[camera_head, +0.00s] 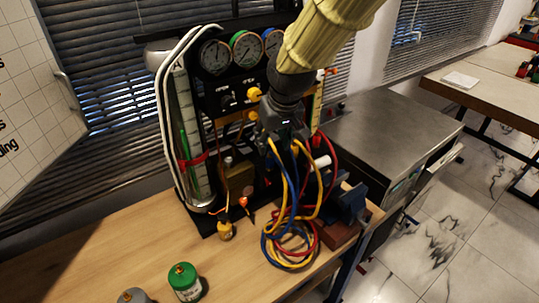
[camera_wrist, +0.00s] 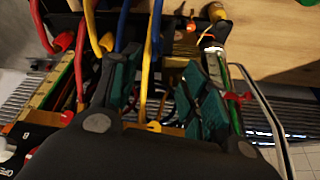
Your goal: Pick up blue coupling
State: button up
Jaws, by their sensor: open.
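My gripper (camera_head: 279,140) hangs in front of the gauge rig, above the hanging hoses. In the wrist view its two dark green finger pads stand apart, and the gripper (camera_wrist: 160,62) is open. A yellow hose (camera_wrist: 146,70) shows between the fingers. A blue hose (camera_wrist: 123,22) rises near the left finger, and blue hose (camera_head: 292,185) also hangs in the loops below my gripper in the head view. I cannot make out the blue coupling for certain; the fingers may hide it. A red end fitting (camera_wrist: 63,42) and a yellow end fitting (camera_wrist: 107,42) show at left.
The rig carries several gauges (camera_head: 213,57) and a clear tube with a red strap at left. A green canister (camera_head: 185,284) and a grey canister (camera_head: 133,296) stand on the wooden bench (camera_head: 80,275). A blue vise-like part (camera_head: 351,203) and a metal cabinet (camera_head: 390,125) are at right.

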aim_at(271, 154)
jog(key=shift+d+p+x, duration=0.2)
jog(key=shift+p+x, duration=0.35)
jog(key=shift+x, duration=2.05)
jog(key=shift+w+p+x, duration=0.1)
jog(key=shift+p+x, duration=0.55)
jog(key=shift+x, duration=0.65)
jog(key=shift+w+p+x, duration=0.15)
jog(key=shift+p+x, duration=0.45)
jog(key=shift+x, duration=0.7)
jog(key=shift+d, duration=0.1)
jog(key=shift+c, duration=0.3)
grip_shut()
